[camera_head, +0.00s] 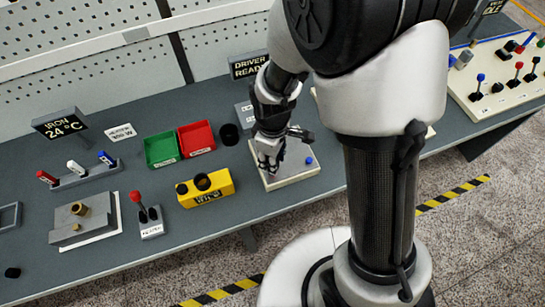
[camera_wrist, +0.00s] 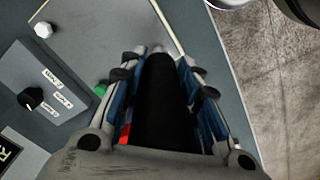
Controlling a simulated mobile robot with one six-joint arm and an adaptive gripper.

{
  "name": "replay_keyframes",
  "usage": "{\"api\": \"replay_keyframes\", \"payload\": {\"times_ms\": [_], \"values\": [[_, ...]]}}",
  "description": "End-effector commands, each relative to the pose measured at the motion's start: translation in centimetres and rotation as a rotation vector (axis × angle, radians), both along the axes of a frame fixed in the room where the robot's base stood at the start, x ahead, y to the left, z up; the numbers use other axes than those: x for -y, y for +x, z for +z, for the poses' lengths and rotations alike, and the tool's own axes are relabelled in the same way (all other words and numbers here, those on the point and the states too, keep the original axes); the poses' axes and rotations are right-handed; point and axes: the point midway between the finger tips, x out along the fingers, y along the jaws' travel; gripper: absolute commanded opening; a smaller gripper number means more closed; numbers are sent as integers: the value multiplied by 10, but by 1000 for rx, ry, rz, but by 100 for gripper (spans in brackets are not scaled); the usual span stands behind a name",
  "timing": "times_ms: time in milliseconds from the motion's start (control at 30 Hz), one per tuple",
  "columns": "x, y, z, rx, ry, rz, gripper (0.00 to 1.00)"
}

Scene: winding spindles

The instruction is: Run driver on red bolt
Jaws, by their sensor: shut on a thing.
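My gripper (camera_head: 268,163) is low over a pale plate (camera_head: 292,180) on the bench. In the wrist view my gripper (camera_wrist: 158,58) is shut on a black cylindrical driver (camera_wrist: 164,105), its fingers along both sides. A red patch (camera_wrist: 125,134), probably the red bolt, shows beside the left finger and is mostly hidden. A green bolt (camera_wrist: 100,90) is just left of that finger. A white bolt (camera_wrist: 43,29) is farther left. A blue bolt (camera_head: 308,160) shows on the plate in the head view. The driver's tip is hidden, so I cannot tell whether it touches a bolt.
A "DRIVER READY" sign (camera_head: 248,66) stands behind. A grey box with a black knob (camera_wrist: 32,97) is left of the plate. A green bin (camera_head: 162,149), a red bin (camera_head: 196,138) and a yellow wire holder (camera_head: 207,189) stand left. The bench's front edge is close.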

Motion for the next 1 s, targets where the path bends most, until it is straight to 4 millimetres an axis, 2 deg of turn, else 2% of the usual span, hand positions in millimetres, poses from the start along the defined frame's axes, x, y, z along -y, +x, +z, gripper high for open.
{"api": "replay_keyframes", "payload": {"times_ms": [467, 1000], "values": [[0, 0, 3, 1, 0, 0, 1], [0, 1, 44, 1, 0, 0, 1]]}}
